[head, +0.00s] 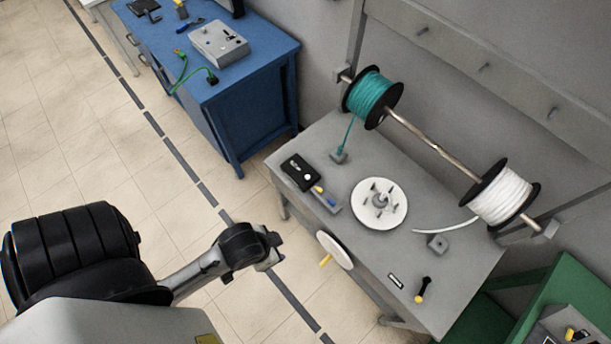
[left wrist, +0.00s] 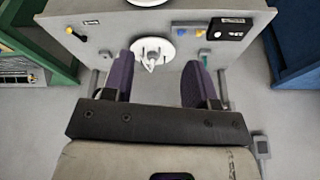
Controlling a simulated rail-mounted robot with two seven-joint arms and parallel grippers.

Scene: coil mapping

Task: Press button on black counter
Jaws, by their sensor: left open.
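The black counter (head: 297,172) is a small dark box with light markings and a round white button (head: 307,177) on its top. It lies near the left end of the grey table (head: 335,145). The counter also shows in the left wrist view (left wrist: 226,28), at the upper right. My left gripper (head: 272,249) is in front of the table, short of its front edge and apart from the counter. In the left wrist view, the purple fingers of this gripper (left wrist: 157,62) are spread with nothing between them. My right gripper is not in view.
A white disc with a yellow handle (head: 335,250) is at the table's front edge. A white winding plate (head: 380,203) lies beside the counter. Green (head: 369,96) and white (head: 503,197) spools hang on a rod behind. A blue bench (head: 250,90) stands at the back left.

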